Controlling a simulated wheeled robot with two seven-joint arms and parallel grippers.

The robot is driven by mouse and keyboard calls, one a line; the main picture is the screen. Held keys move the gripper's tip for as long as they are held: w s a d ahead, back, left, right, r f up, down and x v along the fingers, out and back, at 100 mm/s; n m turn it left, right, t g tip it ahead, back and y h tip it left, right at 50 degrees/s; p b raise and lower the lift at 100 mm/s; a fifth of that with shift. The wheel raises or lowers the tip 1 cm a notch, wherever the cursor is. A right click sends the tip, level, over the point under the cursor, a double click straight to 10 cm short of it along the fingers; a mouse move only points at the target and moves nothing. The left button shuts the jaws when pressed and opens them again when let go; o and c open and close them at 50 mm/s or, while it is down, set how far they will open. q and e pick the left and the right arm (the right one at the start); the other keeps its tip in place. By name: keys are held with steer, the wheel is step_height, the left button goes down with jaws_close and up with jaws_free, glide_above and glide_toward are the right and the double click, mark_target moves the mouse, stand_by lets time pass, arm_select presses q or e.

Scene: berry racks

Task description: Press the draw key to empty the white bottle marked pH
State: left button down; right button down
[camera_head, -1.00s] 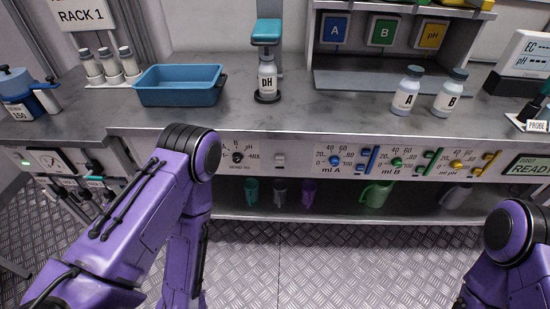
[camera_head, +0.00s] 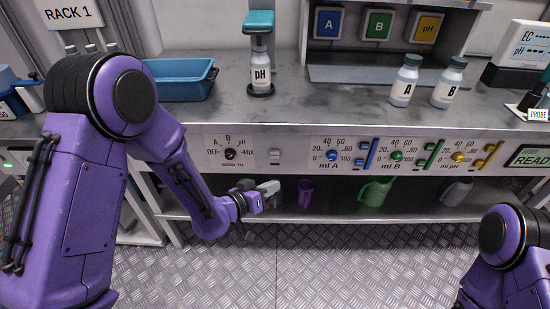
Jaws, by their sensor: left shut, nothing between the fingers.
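The white bottle marked pH (camera_head: 260,74) stands upright on a dark round base on the counter, under a teal-topped head (camera_head: 259,22). A small pale key (camera_head: 274,156) sits on the front panel, right of the selector dial (camera_head: 230,154); I cannot read a label on it. My left gripper (camera_head: 272,188) is shut and empty, in front of the lower shelf, below the key and apart from it. My right gripper is out of view; only part of that arm shows at the lower right.
A blue tray (camera_head: 180,88) stands left of the bottle. Bottles A (camera_head: 405,82) and B (camera_head: 449,84) stand to the right. A purple cup (camera_head: 305,192) and a green jug (camera_head: 375,190) are on the lower shelf.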

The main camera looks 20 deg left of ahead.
mark_target(271, 162)
arm_select(q)
steer(key=w+a, duration=0.2)
steer(key=w, duration=0.6)
steer(key=shift+w+a, duration=0.25)
stand_by(2.0)
steer(key=shift+w+a, duration=0.15)
steer(key=shift+w, duration=0.2)
steer(key=shift+w+a, duration=0.1)
steer(key=shift+w, duration=0.35)
stand_by(0.7)
steer(key=shift+s, duration=0.1)
steer(key=shift+s+d+p, duration=0.25)
steer(key=shift+s+p, duration=0.05)
steer(key=shift+s, duration=0.45)
